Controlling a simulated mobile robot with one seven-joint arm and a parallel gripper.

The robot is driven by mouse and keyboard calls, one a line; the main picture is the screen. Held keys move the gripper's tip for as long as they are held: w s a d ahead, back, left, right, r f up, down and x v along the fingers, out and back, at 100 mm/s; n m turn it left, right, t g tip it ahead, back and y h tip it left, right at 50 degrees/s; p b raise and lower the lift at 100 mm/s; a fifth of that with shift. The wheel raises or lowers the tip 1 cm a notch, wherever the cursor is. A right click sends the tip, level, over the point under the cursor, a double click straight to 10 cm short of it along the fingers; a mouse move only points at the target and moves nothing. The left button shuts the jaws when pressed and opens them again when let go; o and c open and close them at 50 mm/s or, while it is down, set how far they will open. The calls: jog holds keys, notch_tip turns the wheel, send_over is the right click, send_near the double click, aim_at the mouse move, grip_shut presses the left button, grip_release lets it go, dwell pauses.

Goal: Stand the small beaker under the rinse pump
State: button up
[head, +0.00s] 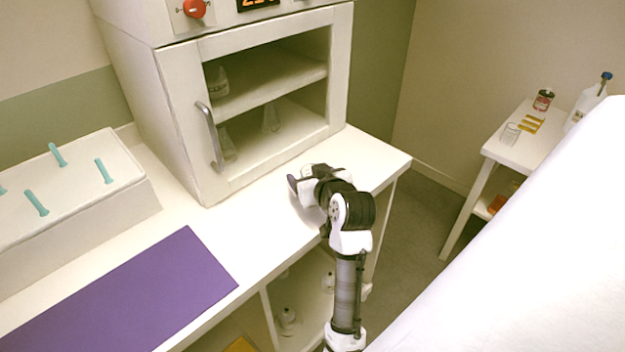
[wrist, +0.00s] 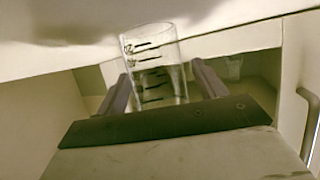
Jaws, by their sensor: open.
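A clear glass beaker with black graduation marks (wrist: 155,62) shows in the wrist view between and just beyond the two fingers of my gripper (wrist: 162,84). The fingers are apart, and a gap shows on the right; I cannot tell whether the left finger touches it. In the head view my gripper (head: 294,184) is low over the white counter in front of the oven, and that beaker cannot be made out there. A white bottle with a blue top (head: 590,100), seemingly the rinse pump, stands on the side table at right, partly cut off by a white surface.
The oven (head: 170,100) has a handle (head: 210,137) and glassware inside. A clear glass (head: 511,133), a dark-red can (head: 543,99) and yellow strips (head: 531,123) are on the side table (head: 522,152). A purple mat (head: 140,290) and a pegged box (head: 90,215) lie left.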

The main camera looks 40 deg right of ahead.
jog(key=shift+w+d+f, duration=0.15)
jog(key=shift+w+f, duration=0.05)
jog(key=shift+w, duration=0.15)
jog(key=shift+c, duration=0.3)
jog(key=shift+r, duration=0.1)
jog(key=c, duration=1.1)
